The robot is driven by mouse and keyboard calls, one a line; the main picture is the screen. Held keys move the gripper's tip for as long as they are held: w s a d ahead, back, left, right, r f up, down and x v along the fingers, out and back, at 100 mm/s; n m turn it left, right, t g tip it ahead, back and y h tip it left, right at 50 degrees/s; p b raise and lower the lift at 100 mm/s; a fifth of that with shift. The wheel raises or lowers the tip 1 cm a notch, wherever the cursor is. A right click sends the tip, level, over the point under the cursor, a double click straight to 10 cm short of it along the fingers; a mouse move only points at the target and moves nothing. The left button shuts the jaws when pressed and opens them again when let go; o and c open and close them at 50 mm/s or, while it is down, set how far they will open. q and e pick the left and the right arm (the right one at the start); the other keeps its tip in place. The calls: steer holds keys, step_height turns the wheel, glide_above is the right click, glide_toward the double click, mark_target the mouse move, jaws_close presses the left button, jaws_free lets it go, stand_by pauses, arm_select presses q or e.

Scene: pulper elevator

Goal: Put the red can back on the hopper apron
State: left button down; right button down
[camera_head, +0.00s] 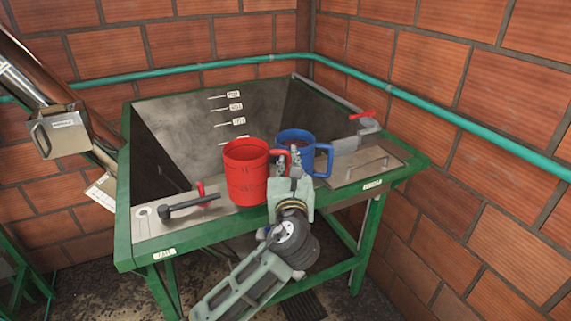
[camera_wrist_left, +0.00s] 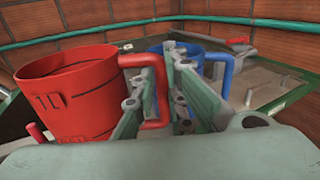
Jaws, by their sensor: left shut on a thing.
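The red can (camera_head: 246,172) is upright over the front apron (camera_head: 230,213) of the green-framed hopper. I cannot tell whether its base touches the apron. My left gripper (camera_head: 291,162) is at the can's right side, shut on its red handle. In the left wrist view the red can (camera_wrist_left: 68,100) stands left of the gripper (camera_wrist_left: 158,92), with the handle (camera_wrist_left: 152,85) between the fingers. The fingers hide part of the handle. My right gripper is not in view.
A blue can (camera_head: 295,137) with a blue handle stands close behind and right of the gripper. A black-handled tool (camera_head: 188,206) and a small red lever (camera_head: 201,189) are left of the red can. A metal plate (camera_head: 365,166) and red-handled valve (camera_head: 362,116) are at right.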

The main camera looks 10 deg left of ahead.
arm_select(q)
steer(key=shift+w+a+f, duration=0.1)
steer(key=shift+w+f, duration=0.15)
steer(key=shift+w, duration=0.25)
steer(key=shift+w+f, duration=0.2)
steer(key=shift+w, duration=0.3)
steer(key=shift+w+a+f+p, duration=0.15)
steer(key=shift+w+f, duration=0.45)
steer(key=shift+w, duration=0.15)
steer(key=shift+w+a+f+p, duration=0.1)
steer(key=shift+w+f+p, duration=0.05)
steer(key=shift+w+f, duration=0.5)
steer(key=shift+r, duration=0.1)
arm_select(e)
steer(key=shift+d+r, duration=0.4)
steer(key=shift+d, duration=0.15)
arm_select(q)
steer(key=c, duration=1.8)
jaws_free()
steer(key=shift+f, duration=0.2)
steer(key=shift+r, duration=0.1)
